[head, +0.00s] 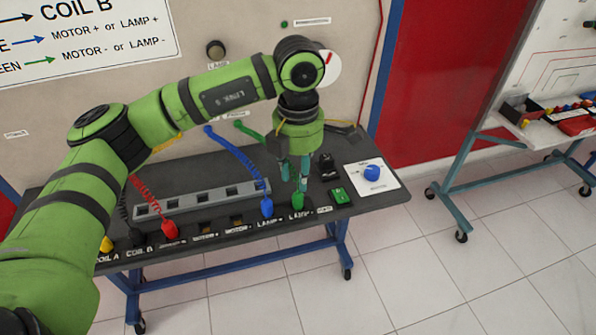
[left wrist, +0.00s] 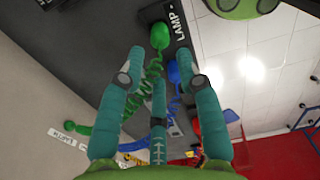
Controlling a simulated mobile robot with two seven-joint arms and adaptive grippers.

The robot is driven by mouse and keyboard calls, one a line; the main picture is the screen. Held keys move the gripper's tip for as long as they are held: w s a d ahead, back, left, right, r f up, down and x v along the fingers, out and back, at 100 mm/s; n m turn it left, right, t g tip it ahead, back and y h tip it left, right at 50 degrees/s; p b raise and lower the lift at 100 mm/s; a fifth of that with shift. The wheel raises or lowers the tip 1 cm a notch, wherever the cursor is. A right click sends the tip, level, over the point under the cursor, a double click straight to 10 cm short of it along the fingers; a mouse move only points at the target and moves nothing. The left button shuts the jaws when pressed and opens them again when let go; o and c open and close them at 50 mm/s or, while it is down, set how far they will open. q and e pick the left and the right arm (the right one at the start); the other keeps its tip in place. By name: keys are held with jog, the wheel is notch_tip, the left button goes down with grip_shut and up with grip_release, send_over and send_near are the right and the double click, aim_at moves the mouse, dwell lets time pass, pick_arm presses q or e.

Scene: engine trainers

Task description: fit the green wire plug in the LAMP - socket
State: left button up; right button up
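The green plug (head: 297,202) stands at the socket beside the LAMP - label (head: 303,214) on the bench's front edge. It also shows in the left wrist view (left wrist: 160,36), with its coiled green wire (left wrist: 152,75) trailing from it. How deep it sits in the socket I cannot tell. My left gripper (head: 294,181) points down just above the plug. In the left wrist view its teal fingers (left wrist: 162,64) are spread, with nothing between the tips, and the plug lies beyond them. My right gripper is not in view.
The blue plug (head: 267,207) stands at LAMP +, left of the green one. A green switch (head: 339,196) and a blue knob (head: 371,173) are to the right. A grey slotted rail (head: 200,200) lies behind.

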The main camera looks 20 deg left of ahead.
pick_arm(q)
jog(key=o, duration=0.5)
jog(key=shift+f, duration=0.1)
jog(key=shift+o, duration=0.2)
notch_tip(320, 180, up, 12)
